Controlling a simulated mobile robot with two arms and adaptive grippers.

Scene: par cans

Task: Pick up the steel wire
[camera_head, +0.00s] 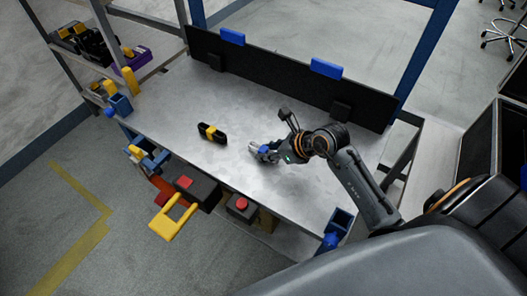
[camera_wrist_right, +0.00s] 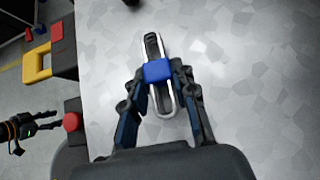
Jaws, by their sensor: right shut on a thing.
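The steel wire (camera_wrist_right: 167,105) is a long silver loop with a dark inside and a blue band (camera_wrist_right: 158,71) around its middle. It also shows in the head view (camera_head: 253,147), low over the metal table. My right gripper (camera_wrist_right: 161,84) is shut on it, one finger on each side at the blue band; it also shows in the head view (camera_head: 264,151). I cannot tell whether the wire touches the table. My left gripper (camera_wrist_right: 54,119) shows at the left edge of the right wrist view, off the table, with its fingers apart and empty.
A black bundle with a yellow band (camera_head: 212,133) lies on the table (camera_head: 200,90), left of the wire. A dark panel (camera_head: 285,77) bounds the table's back. A red button box (camera_head: 241,208) and a yellow handle (camera_head: 173,218) are at the front edge. The tabletop is otherwise mostly clear.

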